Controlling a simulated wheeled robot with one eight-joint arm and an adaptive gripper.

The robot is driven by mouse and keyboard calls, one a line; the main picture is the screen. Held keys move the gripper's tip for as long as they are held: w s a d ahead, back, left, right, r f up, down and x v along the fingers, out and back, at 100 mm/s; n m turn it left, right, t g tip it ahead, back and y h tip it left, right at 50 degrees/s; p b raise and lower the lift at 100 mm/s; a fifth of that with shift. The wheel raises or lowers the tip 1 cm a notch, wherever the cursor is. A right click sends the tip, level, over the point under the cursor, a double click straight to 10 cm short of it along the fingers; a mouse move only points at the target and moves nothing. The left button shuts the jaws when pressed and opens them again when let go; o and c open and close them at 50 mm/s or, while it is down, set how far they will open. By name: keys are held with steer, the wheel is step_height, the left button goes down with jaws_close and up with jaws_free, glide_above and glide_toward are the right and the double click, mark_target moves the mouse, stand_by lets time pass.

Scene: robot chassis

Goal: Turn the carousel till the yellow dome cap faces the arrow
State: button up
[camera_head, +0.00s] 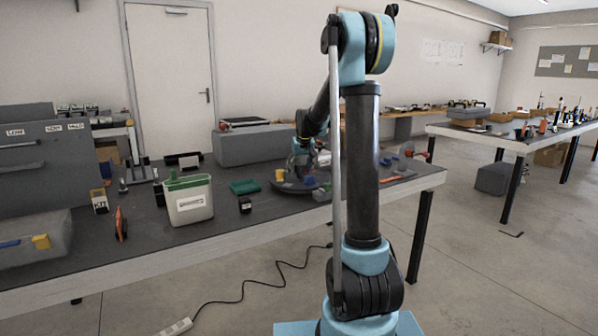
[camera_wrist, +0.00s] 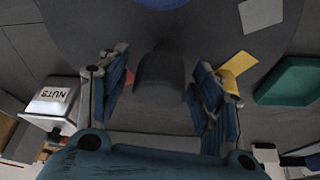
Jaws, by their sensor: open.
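The carousel (camera_head: 291,187) is a dark round disc on the bench in the head view; its dark surface (camera_wrist: 215,25) fills the upper part of the wrist view. A yellow piece (camera_head: 280,175) stands at its left side, and a blue piece (camera_head: 310,181) is near its front. In the wrist view a yellow patch (camera_wrist: 238,64) shows beside the right finger; I cannot tell whether it is the dome cap. My gripper (camera_wrist: 160,62) is open over the disc, its fingers on either side of a dark grey upright piece (camera_wrist: 160,78), with gaps visible. I cannot make out the arrow.
A white bin (camera_head: 190,205) stands further left. In the wrist view a box labelled NUTS (camera_wrist: 50,98) is at the left. A grey case (camera_head: 240,146) sits behind.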

steer(key=shift+c, duration=0.3)
jaws_close()
steer(key=shift+a, duration=0.2)
